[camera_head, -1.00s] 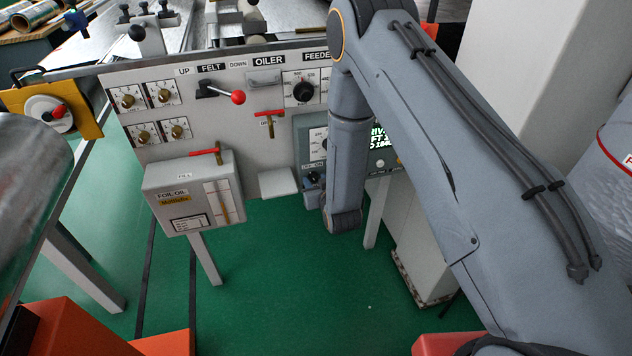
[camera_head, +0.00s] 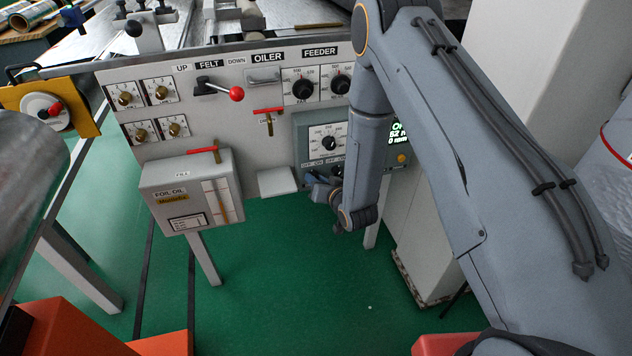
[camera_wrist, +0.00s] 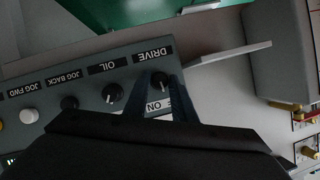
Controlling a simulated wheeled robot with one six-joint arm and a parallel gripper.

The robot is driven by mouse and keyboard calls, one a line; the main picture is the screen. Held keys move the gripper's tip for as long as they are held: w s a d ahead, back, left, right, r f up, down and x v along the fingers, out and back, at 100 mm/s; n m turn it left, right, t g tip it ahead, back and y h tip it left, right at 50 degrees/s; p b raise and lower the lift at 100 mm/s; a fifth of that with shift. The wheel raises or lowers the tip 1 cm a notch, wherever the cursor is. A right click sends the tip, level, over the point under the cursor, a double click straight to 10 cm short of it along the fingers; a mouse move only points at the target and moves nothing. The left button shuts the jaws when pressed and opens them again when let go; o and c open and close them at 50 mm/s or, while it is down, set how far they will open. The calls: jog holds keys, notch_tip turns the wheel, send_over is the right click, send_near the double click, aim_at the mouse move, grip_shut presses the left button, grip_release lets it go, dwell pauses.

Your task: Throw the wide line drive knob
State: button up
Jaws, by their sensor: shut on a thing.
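The drive knob (camera_wrist: 161,82) is a black round knob with a white pointer line, beside the "DRIVE" label on a grey control box, which appears upside down in the wrist view. An "ON" label beside it is partly covered. My gripper (camera_wrist: 155,80) has its dark fingers at the two sides of this knob, shut on it. In the head view my gripper (camera_head: 322,184) is at the lower left of the grey control box (camera_head: 306,128). It hides the knob there, and my arm covers the middle of the box.
A pale shelf (camera_head: 277,182) juts out to the left. A foil oil box (camera_head: 190,190) stands farther left. The green floor is open below.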

jog(key=shift+d+f+m+y+b, duration=0.1)
jog(key=shift+m+y+b, duration=0.7)
jog(key=shift+m, duration=0.55)
jog(key=shift+d+f+m+y+b, duration=0.1)
jog(key=shift+m+y+b, duration=0.65)
jog(key=shift+m, duration=0.6)
jog(key=o, duration=1.1)
jog(key=shift+c, duration=0.2)
jog(key=v, duration=0.7)
jog(key=shift+s+d, duration=0.25)
jog(key=shift+d, duration=0.05)
